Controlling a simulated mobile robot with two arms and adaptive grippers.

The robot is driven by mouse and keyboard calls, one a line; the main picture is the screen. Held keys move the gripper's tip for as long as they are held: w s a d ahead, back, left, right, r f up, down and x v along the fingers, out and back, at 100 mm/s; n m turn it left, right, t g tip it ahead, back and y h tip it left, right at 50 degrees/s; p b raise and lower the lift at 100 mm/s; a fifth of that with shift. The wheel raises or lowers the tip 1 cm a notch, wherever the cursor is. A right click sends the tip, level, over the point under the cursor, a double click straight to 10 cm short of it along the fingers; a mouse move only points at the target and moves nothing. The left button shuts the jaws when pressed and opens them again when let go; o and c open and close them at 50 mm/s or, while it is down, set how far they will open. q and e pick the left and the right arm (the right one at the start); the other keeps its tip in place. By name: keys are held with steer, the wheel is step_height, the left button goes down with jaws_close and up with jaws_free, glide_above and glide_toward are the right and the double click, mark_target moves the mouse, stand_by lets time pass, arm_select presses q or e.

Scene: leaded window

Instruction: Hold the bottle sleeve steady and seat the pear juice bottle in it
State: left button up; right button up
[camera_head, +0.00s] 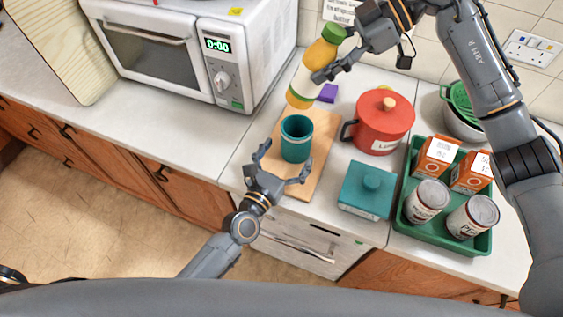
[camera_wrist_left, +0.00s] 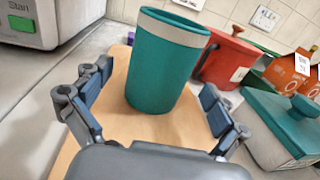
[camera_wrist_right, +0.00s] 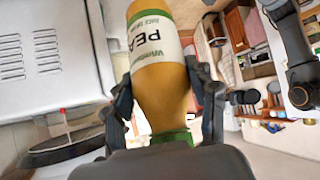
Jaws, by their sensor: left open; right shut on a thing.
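The teal bottle sleeve (camera_head: 296,138) stands upright on a wooden board (camera_head: 318,150). It also shows in the left wrist view (camera_wrist_left: 165,62). My left gripper (camera_head: 276,164) is open, its fingers spread in front of the sleeve, apart from it as seen in the left wrist view. The pear juice bottle (camera_head: 312,72), yellow with a white label and green cap, is held tilted above and behind the sleeve, clear of the board. My right gripper (camera_head: 328,58) is shut on the bottle near its neck; the label shows in the right wrist view (camera_wrist_right: 155,45). The sleeve's inside bottom is hidden.
A white microwave (camera_head: 180,50) stands left of the board. A red pot (camera_head: 382,122), a teal lidded box (camera_head: 367,190) and a green tray (camera_head: 412,222) with cans and cartons stand to the right. A purple object (camera_head: 328,93) lies behind the board.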

mark_target(302, 131)
arm_select(q)
steer(key=x, duration=0.7)
steer(key=shift+w+d, duration=0.1)
steer(key=shift+w, duration=0.05)
steer(key=shift+c, duration=0.2)
steer(key=c, duration=1.3)
steer(key=shift+c, duration=0.2)
